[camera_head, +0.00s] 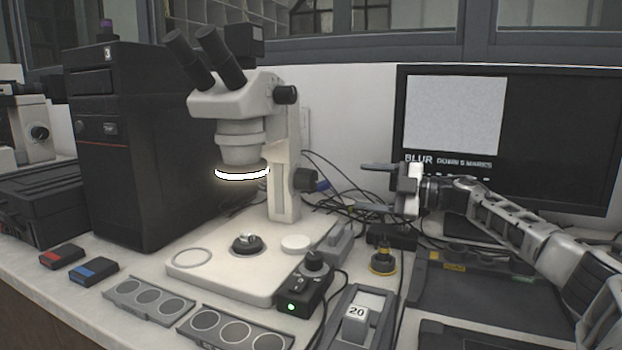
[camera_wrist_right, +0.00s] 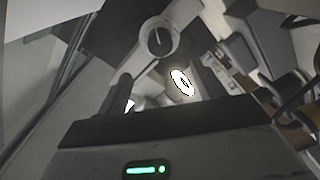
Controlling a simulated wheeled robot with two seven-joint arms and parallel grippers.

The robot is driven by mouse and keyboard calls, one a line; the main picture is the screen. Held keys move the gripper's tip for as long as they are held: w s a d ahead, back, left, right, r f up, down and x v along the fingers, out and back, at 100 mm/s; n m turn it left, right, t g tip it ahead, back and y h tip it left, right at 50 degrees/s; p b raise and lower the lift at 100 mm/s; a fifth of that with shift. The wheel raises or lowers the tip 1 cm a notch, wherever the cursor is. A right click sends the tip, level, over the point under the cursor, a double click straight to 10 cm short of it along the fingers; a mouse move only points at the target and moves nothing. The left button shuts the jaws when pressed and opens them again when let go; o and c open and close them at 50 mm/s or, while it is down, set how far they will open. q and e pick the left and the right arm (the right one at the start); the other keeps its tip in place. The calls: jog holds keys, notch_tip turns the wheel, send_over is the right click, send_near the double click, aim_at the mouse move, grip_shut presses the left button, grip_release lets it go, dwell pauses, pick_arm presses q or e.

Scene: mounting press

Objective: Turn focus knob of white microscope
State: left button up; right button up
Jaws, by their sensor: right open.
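The white microscope (camera_head: 232,100) stands on its pale base in the middle of the head view, its ring light lit. Its dark focus knob (camera_head: 304,180) is low on the right side of the column; another dark knob (camera_head: 286,95) sits higher on the head. My right gripper (camera_head: 360,187) is open and empty, to the right of the focus knob and clear of it, fingers pointing left. In the right wrist view, a dark round knob (camera_wrist_right: 158,40) with a pale mark, probably the focus knob, lies beyond and between the open fingers. My left gripper is not in view.
A monitor (camera_head: 455,115) behind my right arm shows a grey blurred picture and the word BLUR. Cables (camera_head: 335,190) hang behind the focus knob. A black computer tower (camera_head: 140,150) stands left. A control box (camera_head: 303,285) and trays (camera_head: 150,300) lie in front.

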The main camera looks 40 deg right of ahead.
jog(key=p, duration=0.1)
send_near(315, 180)
jog(key=x, duration=1)
jog(key=shift+w+a+r+p, duration=0.1)
jog(key=shift+a+p, duration=0.1)
jog(key=shift+p, duration=0.1)
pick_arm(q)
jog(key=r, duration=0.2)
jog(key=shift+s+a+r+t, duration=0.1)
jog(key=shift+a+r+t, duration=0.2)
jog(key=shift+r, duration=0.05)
pick_arm(e)
jog(key=shift+w+a, duration=0.15)
jog(key=shift+w, duration=0.1)
jog(key=shift+c, duration=0.3)
jog(key=c, duration=0.9)
